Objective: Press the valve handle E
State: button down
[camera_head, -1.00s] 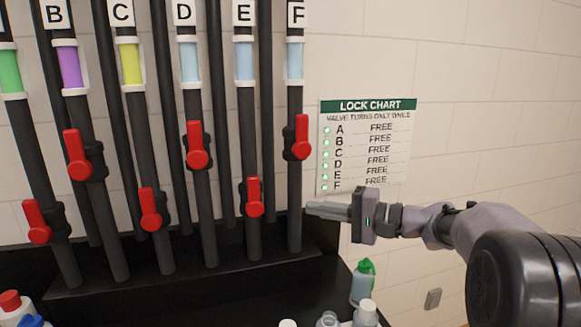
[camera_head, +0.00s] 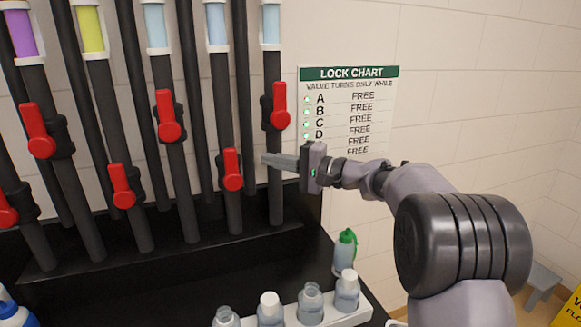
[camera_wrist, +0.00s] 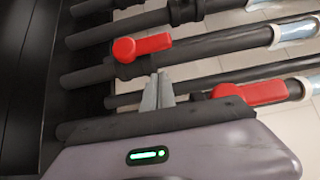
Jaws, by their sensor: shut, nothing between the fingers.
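The red valve handle E (camera_head: 232,170) sits on the second pipe from the right, its lever upright along the dark pipe. The letter plates are out of the frame now. My gripper (camera_head: 266,160) is shut and empty, in front of the rightmost pipe, just right of handle E and below handle F (camera_head: 279,105). I see a gap between the fingertips and handle E. In the wrist view, the shut fingertips (camera_wrist: 158,82) point towards a red handle that appears to be E (camera_wrist: 142,46). Handle F (camera_wrist: 250,92) lies to their right.
Other red handles (camera_head: 168,118) stand on the pipes to the left. The lock chart (camera_head: 350,105) on the wall reads FREE on its visible rows; my gripper hides its lower part. Bottles (camera_head: 310,302) stand in a white rack below, and a green-capped bottle (camera_head: 345,250) is nearby.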

aim_at(232, 168)
jog(key=a, duration=0.3)
jog(key=a+b, duration=0.1)
jog(key=a, duration=0.1)
jog(key=shift+s, duration=0.25)
jog(key=shift+r, duration=0.15)
